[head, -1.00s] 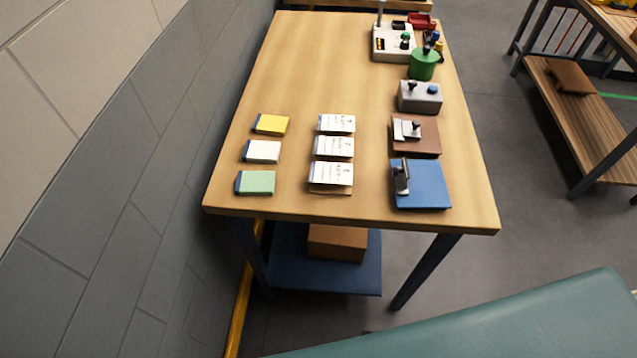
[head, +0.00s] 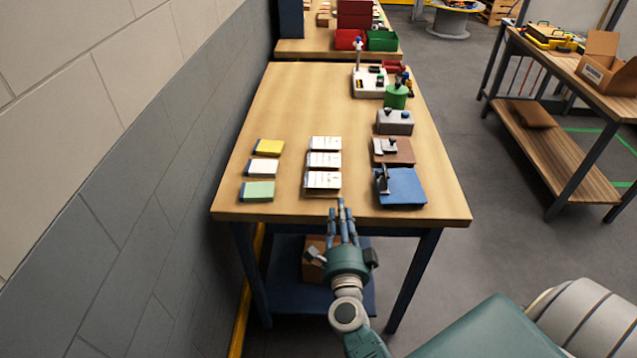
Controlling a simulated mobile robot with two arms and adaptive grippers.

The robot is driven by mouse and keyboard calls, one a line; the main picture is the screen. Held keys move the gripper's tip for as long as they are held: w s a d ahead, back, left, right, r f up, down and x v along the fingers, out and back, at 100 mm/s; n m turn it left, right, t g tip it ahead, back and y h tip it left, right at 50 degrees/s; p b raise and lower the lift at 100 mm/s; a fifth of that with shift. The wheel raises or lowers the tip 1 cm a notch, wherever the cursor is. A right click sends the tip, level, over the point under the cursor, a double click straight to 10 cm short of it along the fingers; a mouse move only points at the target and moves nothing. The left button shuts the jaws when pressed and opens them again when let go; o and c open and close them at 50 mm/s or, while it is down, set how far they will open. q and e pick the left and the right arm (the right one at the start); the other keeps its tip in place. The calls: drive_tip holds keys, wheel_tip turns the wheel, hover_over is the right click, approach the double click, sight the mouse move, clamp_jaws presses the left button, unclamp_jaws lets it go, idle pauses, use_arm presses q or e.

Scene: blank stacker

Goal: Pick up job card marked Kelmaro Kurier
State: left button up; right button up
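Three white printed cards lie in a column on the wooden table: a far one (head: 325,143), a middle one (head: 324,160) and a near one (head: 322,180). Their print is too small to read, so I cannot tell which is marked Kelmaro Kurier. My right gripper (head: 344,206) is at the table's front edge, just nearer than the near card and slightly right of it. Its fingers are stretched out straight, with nothing held between them. My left gripper is not in view.
Left of the cards lie yellow (head: 269,147), white (head: 263,168) and green (head: 257,191) pads. Right of them are a blue block (head: 405,187), a brown block (head: 399,152) and a grey box (head: 395,123). A wall (head: 150,180) runs along the left. The table's far left is clear.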

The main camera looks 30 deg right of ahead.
sight(336, 197)
drive_tip(key=x, duration=0.2)
drive_tip(key=shift+w+d+f, duration=0.1)
drive_tip(key=shift+w+d, duration=0.1)
drive_tip(key=shift+w, duration=0.1)
drive_tip(key=x, duration=0.2)
drive_tip(key=r+x, duration=0.1)
drive_tip(key=x, duration=0.1)
drive_tip(key=shift+w+a, duration=0.1)
drive_tip(key=shift+w, duration=0.3)
drive_tip(key=shift+w+d+f, duration=0.1)
drive_tip(key=shift+w+d, duration=0.15)
drive_tip(key=shift+w, duration=0.2)
drive_tip(key=shift+s, duration=0.1)
clamp_jaws()
